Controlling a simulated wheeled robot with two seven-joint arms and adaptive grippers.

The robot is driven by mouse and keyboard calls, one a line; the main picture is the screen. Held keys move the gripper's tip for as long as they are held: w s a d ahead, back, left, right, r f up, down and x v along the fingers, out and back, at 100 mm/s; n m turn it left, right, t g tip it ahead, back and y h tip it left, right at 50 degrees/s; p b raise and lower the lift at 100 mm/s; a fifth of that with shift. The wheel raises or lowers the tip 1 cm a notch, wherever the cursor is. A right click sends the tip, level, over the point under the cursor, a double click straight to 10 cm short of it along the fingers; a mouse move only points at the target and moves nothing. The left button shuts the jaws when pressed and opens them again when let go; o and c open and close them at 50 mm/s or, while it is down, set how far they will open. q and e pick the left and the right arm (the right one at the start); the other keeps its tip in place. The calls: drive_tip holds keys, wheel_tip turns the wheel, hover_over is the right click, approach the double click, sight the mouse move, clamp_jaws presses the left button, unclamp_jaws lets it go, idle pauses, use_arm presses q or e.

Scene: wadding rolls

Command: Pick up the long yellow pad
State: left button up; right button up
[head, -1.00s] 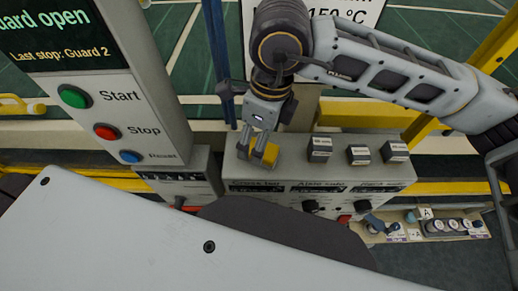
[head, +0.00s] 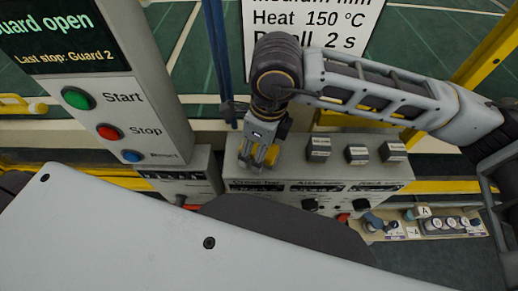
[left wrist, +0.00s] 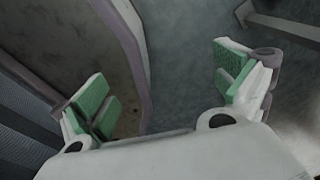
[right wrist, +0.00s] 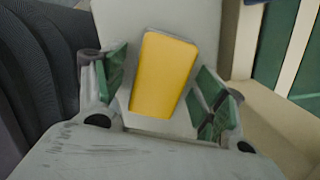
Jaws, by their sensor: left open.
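The long yellow pad (right wrist: 165,76) lies on top of the grey control box (head: 232,166), towards its left end. In the head view the pad (head: 271,156) is partly hidden behind my right gripper (head: 262,161). In the right wrist view, my right gripper (right wrist: 158,88) is open, with its green-padded fingers on either side of the pad. Gaps show between fingers and pad, so it is not clasped. My left gripper (left wrist: 165,84) is open and empty in the left wrist view. It is not seen in the head view.
Several dark labelled blocks, such as one at the middle (head: 319,149), stand right of the pad on the box. A panel with Start and Stop buttons (head: 108,132) rises at left. A blue post (head: 216,60) stands behind. A lower tray of small parts (head: 430,228) lies at right.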

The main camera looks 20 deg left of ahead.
drive_tip(key=c, duration=0.9)
use_arm(q)
drive_tip(key=shift+a, duration=0.25)
drive_tip(key=shift+d, duration=0.2)
use_arm(e)
drive_tip(key=shift+r, duration=0.2)
drive_tip(key=shift+r, duration=0.6)
wheel_tip(320, 180, up, 7)
drive_tip(key=shift+f+b, duration=0.1)
drive_tip(key=shift+b, duration=0.4)
drive_tip(key=shift+r, duration=0.65)
use_arm(q)
drive_tip(key=shift+w+a+f, duration=0.45)
drive_tip(key=shift+w+a, duration=0.2)
drive_tip(key=shift+a, duration=0.15)
use_arm(e)
drive_tip(key=shift+r, duration=0.2)
